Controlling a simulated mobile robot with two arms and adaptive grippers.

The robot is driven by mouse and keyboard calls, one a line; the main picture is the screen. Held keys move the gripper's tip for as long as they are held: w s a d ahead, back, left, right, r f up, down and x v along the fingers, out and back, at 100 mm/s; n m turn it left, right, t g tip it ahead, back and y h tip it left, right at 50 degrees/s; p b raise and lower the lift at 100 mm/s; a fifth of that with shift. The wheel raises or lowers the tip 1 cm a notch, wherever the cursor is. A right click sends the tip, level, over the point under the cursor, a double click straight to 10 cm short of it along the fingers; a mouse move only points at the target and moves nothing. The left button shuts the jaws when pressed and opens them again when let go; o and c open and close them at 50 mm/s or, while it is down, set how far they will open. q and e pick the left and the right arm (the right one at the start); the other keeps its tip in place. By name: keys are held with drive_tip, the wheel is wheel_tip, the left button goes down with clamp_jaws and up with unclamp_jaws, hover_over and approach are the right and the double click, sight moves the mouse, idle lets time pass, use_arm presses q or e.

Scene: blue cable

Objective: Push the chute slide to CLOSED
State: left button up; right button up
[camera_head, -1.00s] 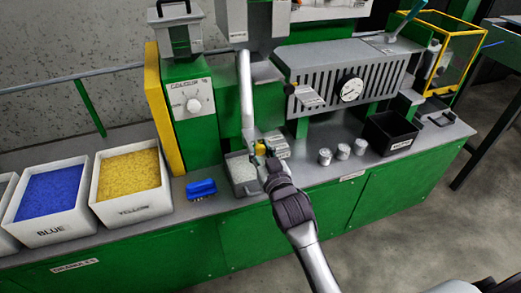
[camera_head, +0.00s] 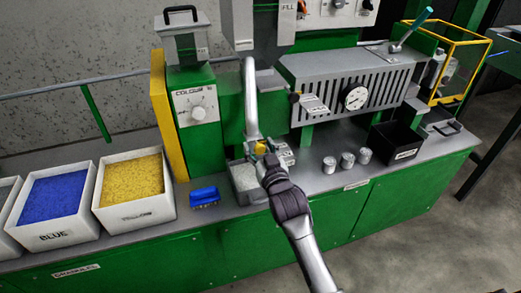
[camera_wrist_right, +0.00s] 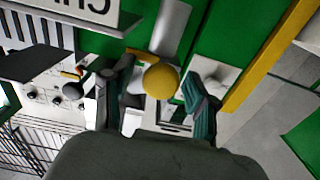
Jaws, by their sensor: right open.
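My right gripper (camera_head: 262,152) is open at the lower end of the grey chute pipe (camera_head: 250,100). A yellow ball knob (camera_wrist_right: 161,80), which I take to be the handle of the chute slide, sits between its two spread fingers in the right wrist view (camera_wrist_right: 160,92). I cannot tell whether either finger touches it. In the head view the yellow knob (camera_head: 261,147) is partly covered by the fingers. A white sign (camera_wrist_right: 75,12) with part of a word, "CHU", shows at the top left of the wrist view. The slide plate itself is mostly hidden. My left gripper is not in view.
A bin of white granules (camera_head: 248,198) stands under the chute. A blue brush (camera_head: 204,197) and yellow (camera_head: 135,220) and blue (camera_head: 43,231) granule bins stand to the left. Several metal cylinders (camera_head: 329,165) and a black box (camera_head: 396,144) stand to the right.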

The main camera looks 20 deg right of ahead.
drive_tip(key=s, duration=1.2)
drive_tip(key=shift+d, duration=0.2)
drive_tip(key=shift+f, duration=0.1)
drive_tip(key=s+a+f+n+g+p, duration=0.1)
drive_tip(key=s+f+g, duration=0.2)
drive_tip(key=f, duration=0.8)
drive_tip(key=s+f+g+p, duration=0.15)
drive_tip(key=s+f, duration=0.25)
drive_tip(key=f, duration=0.7)
drive_tip(key=s+a+f+n+g+p, duration=0.1)
drive_tip(key=s+f+g, duration=0.25)
drive_tip(key=f, duration=0.75)
drive_tip(key=s+d+f+g, duration=0.2)
drive_tip(key=s+f, duration=0.4)
drive_tip(key=s, duration=0.5)
drive_tip(key=s+d+f+g+p, duration=0.1)
drive_tip(key=s+d+f+g, duration=0.2)
drive_tip(key=s+f, duration=0.3)
drive_tip(key=s+d+f+g+p, duration=0.1)
drive_tip(key=s+d+f+g, duration=0.2)
drive_tip(key=s, duration=1.3)
wheel_tip(320, 180, down, 4)
drive_tip(key=shift+r+g+h, duration=0.2)
drive_tip(key=shift+g+h, duration=0.1)
drive_tip(key=shift+g, duration=0.2)
